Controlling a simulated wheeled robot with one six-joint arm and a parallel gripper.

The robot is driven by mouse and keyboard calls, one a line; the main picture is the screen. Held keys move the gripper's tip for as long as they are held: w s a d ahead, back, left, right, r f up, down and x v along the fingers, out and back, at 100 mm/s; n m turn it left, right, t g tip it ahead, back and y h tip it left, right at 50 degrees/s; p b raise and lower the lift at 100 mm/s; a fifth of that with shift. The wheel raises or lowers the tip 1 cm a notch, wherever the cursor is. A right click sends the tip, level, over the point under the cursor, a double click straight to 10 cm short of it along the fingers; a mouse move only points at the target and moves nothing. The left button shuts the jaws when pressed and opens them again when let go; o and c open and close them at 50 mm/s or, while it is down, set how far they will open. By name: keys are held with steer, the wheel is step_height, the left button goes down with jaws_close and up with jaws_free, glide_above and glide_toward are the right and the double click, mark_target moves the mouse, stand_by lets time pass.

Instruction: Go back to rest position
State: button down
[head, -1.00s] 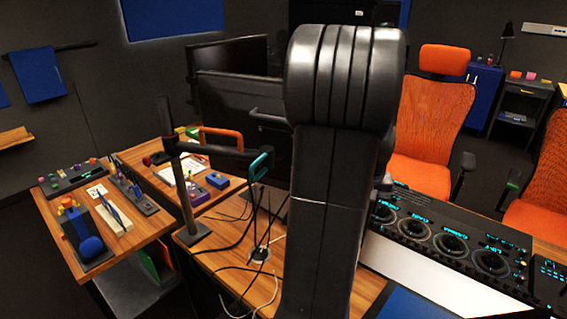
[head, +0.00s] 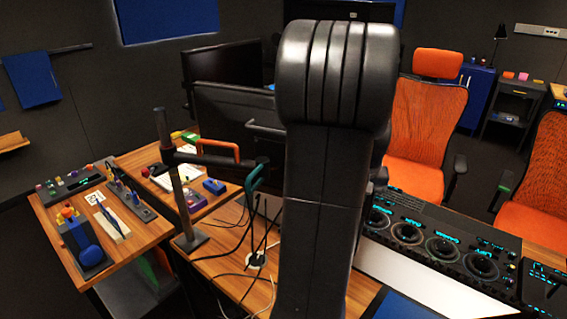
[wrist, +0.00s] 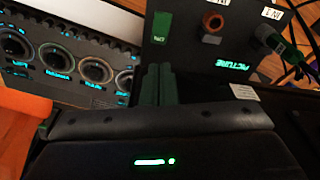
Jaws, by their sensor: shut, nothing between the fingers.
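My gripper (wrist: 158,72) shows in the wrist view as two dark green fingers side by side, shut and empty. Just beyond its tips is a black panel (wrist: 190,55) carrying a small green labelled piece and a copper-coloured ring (wrist: 212,22). I cannot tell whether the fingertips touch that panel. In the head view my own dark arm fills the middle of the picture and hides the gripper. The trackball panel (head: 440,240), with its row of round dials and cyan lettering, is right of my arm; it also shows at the wrist view's upper left (wrist: 60,60).
A dark post with a crossbar (head: 168,150) and hanging cables (head: 255,240) stand close left of my arm. Monitors (head: 235,120) are behind. Orange chairs (head: 425,120) stand at the right. A side table (head: 150,235) holds several small devices at the left.

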steer(key=shift+f+b, duration=2.8)
steer(key=shift+f, duration=0.75)
steer(key=shift+r, duration=0.1)
steer(key=shift+r, duration=0.1)
